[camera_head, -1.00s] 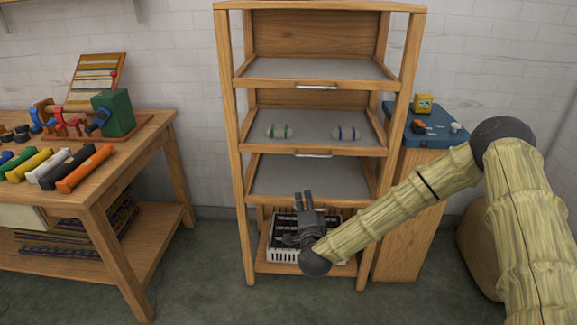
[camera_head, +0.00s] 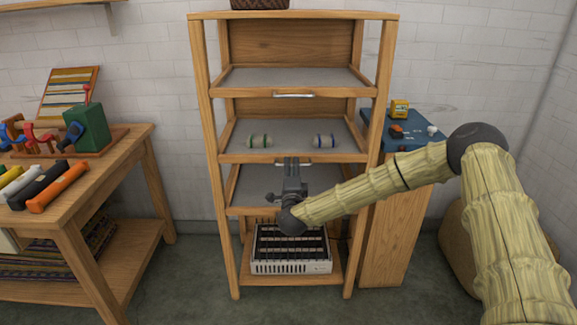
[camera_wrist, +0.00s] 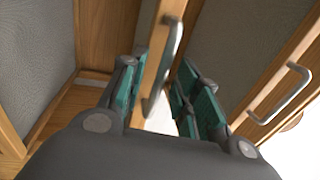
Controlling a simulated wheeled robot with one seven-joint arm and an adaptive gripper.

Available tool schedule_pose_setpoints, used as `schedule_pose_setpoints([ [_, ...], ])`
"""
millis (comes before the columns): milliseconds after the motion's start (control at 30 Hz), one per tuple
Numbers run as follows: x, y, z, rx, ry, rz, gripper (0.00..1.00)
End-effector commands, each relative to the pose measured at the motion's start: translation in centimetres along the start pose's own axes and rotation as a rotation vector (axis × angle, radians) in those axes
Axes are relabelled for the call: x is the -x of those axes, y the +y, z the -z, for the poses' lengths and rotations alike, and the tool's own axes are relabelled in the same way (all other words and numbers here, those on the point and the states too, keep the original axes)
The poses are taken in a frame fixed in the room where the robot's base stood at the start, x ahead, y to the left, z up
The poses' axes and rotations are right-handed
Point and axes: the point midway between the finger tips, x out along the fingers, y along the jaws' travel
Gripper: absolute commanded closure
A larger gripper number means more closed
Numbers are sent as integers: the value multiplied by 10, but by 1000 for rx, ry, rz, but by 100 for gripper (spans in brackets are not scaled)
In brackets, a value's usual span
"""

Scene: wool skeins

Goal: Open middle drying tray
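In the wrist view my gripper (camera_wrist: 163,66) is open. A metal handle (camera_wrist: 165,60) on a wooden front shows in the gap between its teal-padded fingers. I cannot tell whether they touch it.
The upper tray (camera_head: 295,80) has its own handle (camera_head: 295,95) above my gripper. A lower tray (camera_head: 255,187) lies behind my gripper. A crate (camera_head: 290,268) stands on the bottom shelf. A workbench (camera_head: 120,160) is left, a blue-topped cabinet (camera_head: 400,210) right.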

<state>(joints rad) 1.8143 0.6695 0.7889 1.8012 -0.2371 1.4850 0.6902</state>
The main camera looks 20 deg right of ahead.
Motion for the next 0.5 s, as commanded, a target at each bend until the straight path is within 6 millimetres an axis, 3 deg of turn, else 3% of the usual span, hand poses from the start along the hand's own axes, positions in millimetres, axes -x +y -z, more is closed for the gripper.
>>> schedule_pose_setpoints([
  [200, -15, 0, 0, 0, 0, 0, 68],
  [500, -17, 0, -1, 0, -2, 0, 68],
])
